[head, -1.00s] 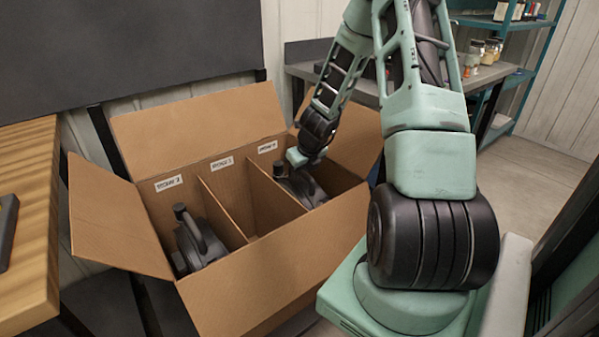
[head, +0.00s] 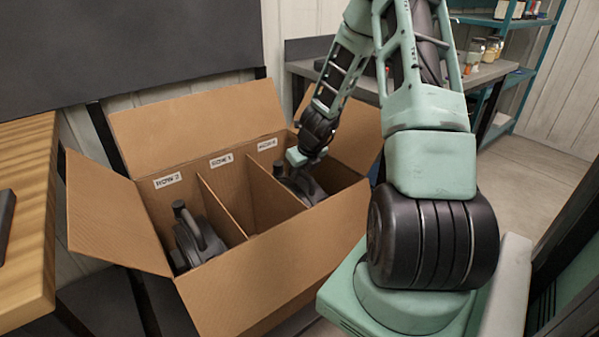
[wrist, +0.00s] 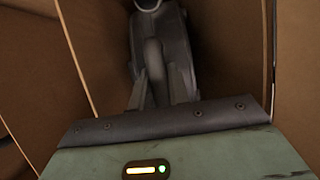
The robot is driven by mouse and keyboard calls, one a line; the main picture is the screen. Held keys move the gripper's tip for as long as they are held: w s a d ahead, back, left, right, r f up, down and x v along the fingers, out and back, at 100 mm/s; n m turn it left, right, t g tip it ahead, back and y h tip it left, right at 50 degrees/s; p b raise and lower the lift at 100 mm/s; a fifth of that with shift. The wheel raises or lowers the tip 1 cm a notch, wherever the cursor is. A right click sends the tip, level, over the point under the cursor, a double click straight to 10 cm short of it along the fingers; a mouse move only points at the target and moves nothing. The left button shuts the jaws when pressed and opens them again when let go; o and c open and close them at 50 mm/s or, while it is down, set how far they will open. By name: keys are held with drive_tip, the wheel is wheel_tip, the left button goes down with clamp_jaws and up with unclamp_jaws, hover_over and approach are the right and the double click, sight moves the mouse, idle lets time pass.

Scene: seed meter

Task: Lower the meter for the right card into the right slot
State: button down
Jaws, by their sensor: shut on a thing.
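A dark grey meter (head: 312,189) sits low in the right slot of the cardboard box (head: 275,262), upright between the divider and the right wall. My gripper (head: 297,157) is over it and shut on its handle. In the wrist view my gripper (wrist: 158,95) closes around the handle, with the meter (wrist: 183,45) between cardboard walls. Whether the meter touches the slot floor is hidden. A second dark meter (head: 192,240) stands in the left slot. The middle slot is empty. White cards (head: 267,145) are on the back wall above each slot.
Cardboard dividers (head: 222,207) separate the slots, and the box flaps (head: 112,215) stand open. A wooden table (head: 30,215) is at the left. A grey bench (head: 480,75) and teal shelf stand behind at the right.

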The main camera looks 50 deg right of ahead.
idle(0.3)
drive_tip(key=c, duration=1.3)
unclamp_jaws()
drive_tip(key=shift+o, duration=0.2)
drive_tip(key=shift+f, duration=0.1)
wheel_tip(320, 180, up, 12)
drive_tip(key=p, duration=1)
drive_tip(key=shift+p, duration=0.3)
drive_tip(key=shift+a, duration=0.1)
